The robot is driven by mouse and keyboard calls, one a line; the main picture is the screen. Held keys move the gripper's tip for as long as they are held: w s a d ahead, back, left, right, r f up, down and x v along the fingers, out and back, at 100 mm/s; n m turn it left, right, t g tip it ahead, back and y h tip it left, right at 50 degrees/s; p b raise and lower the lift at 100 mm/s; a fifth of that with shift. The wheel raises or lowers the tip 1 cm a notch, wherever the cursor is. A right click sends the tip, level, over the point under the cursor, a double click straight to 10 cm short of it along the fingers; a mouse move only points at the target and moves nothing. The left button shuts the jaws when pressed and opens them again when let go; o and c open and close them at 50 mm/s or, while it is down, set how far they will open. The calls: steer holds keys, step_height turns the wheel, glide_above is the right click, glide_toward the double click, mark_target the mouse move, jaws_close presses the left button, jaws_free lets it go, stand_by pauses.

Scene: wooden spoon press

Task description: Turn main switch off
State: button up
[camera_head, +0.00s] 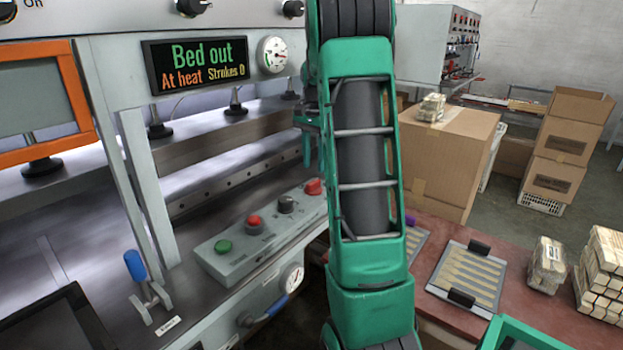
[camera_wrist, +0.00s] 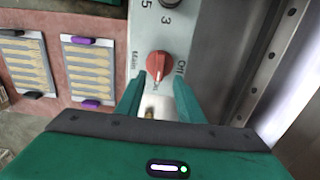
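The main switch is a red rotary knob, at the right end of the grey control box (camera_head: 230,262) in the head view (camera_head: 313,187). In the wrist view the red knob (camera_wrist: 158,65) is near the centre, with "Main" printed to its left and "Off" to its right. Its pale pointer mark faces down the picture, towards my gripper, away from "Off". My gripper (camera_wrist: 158,93) is open, its two green fingers on either side of and just short of the knob. I cannot tell whether they touch it. In the head view my arm partly hides the gripper (camera_head: 308,145).
A green button (camera_head: 223,246), red button (camera_head: 254,221) and dark knob (camera_head: 287,203) sit along the control box. The press wall is close beside it. A display (camera_head: 196,62) reads "Bed out, At heat, Strokes 0". Spoon trays (camera_head: 437,285) lie on the red table.

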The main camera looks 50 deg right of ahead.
mark_target(314, 181)
step_height(314, 181, down, 6)
steer(key=shift+r, duration=0.1)
stand_by(0.4)
jaws_close()
